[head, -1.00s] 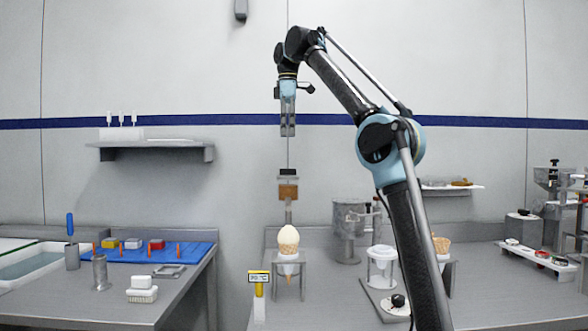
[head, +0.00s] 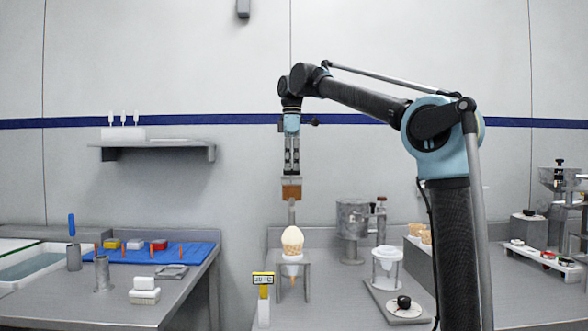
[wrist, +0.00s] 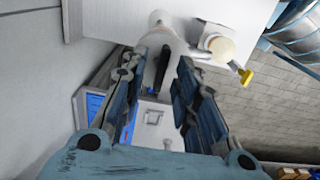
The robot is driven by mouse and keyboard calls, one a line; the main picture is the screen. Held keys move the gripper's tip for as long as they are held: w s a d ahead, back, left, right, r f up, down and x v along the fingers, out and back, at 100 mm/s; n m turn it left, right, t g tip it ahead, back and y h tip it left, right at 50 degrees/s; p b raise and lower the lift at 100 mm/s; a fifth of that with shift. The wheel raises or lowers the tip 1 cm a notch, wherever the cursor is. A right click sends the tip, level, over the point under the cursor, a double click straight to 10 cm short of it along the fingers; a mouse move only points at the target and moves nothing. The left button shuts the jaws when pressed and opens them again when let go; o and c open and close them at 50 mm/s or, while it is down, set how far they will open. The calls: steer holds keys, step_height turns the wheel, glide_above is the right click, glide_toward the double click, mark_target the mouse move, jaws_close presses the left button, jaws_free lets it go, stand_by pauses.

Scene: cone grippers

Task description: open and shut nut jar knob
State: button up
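A small box with a grey top and a brown front (head: 291,191) stands on a post behind the cone; it looks like the nut jar. My gripper (head: 291,172) points straight down at its top, and the fingers hide the black knob in the head view. In the wrist view my gripper (wrist: 163,68) is open, with its two fingers apart on either side of a dark, narrow piece (wrist: 163,70) that appears to be the knob. I cannot tell whether a finger touches it.
A cone with a pale scoop (head: 292,241) stands in a holder just below and in front of the box. A yellow-topped display (head: 263,280) is at the counter's front. A grey canister (head: 352,222) and a white cup stand (head: 387,262) are to the right.

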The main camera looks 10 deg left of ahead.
steer(key=shift+f, duration=0.55)
jaws_close()
